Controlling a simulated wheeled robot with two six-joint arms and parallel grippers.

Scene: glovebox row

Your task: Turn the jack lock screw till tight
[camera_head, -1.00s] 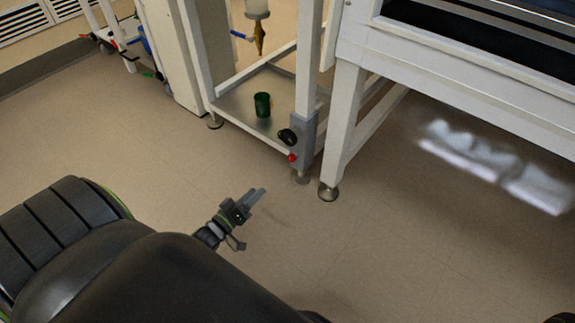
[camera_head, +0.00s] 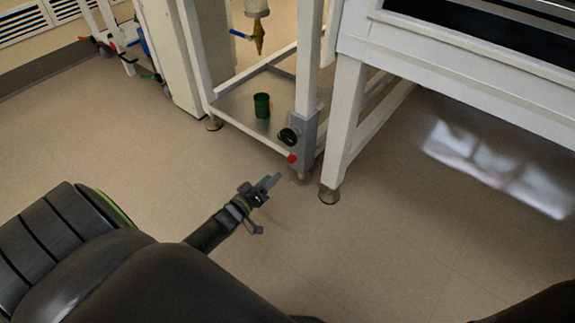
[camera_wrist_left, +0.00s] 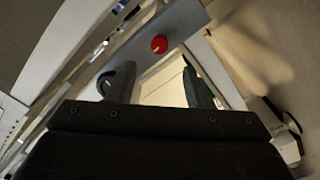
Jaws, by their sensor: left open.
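A grey jack housing (camera_head: 303,140) is on the lower end of a white frame leg. It carries a round black knob (camera_head: 288,136) and a smaller red knob (camera_head: 292,158) below it. I cannot tell which of these is the lock screw. My left gripper (camera_head: 271,182) is open and empty, low and just short of the red knob, apart from it. In the left wrist view the red knob (camera_wrist_left: 159,44) shows beyond and between the open fingers (camera_wrist_left: 160,88). The black knob (camera_wrist_left: 104,83) is at the left finger, partly hidden by it. My right gripper is out of view.
A green cup (camera_head: 262,105) stands on the frame's low shelf (camera_head: 236,108). A yellow nozzle with a blue lever (camera_head: 258,38) hangs above it. A white bench leg (camera_head: 342,130) stands close on the right. The floor in front is clear.

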